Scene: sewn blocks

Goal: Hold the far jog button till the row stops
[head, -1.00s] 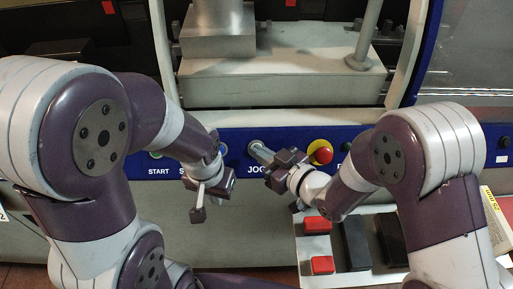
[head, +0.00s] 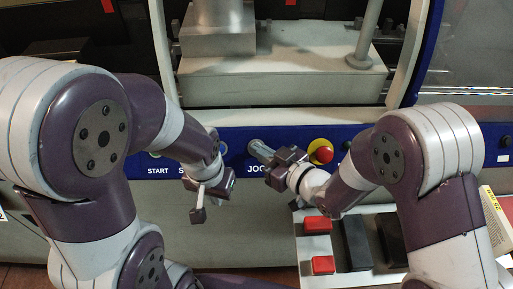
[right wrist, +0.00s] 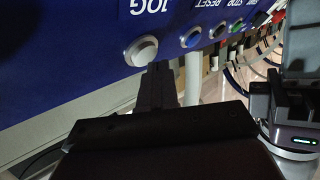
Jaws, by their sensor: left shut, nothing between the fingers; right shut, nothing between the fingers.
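A blue control panel carries a round pale button under the label JOG, seen in the right wrist view (right wrist: 141,50). In the head view, my right gripper (head: 260,151) is shut and empty, its fingertips right at that button's place and covering much of it. In the right wrist view the dark fingertips (right wrist: 160,72) lie close by the button's lower right edge; I cannot tell whether they touch it. My left gripper (head: 198,203) is shut and empty, hanging in front of the panel left of the JOG label. I cannot make out the row.
A red knob on a yellow collar (head: 321,152) sits just right of my right gripper. Below it is a pale box (head: 312,268) with red and black pads. The panel (head: 235,135) also carries a START label. More buttons, labelled STOP and RESET, show in the right wrist view (right wrist: 191,37).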

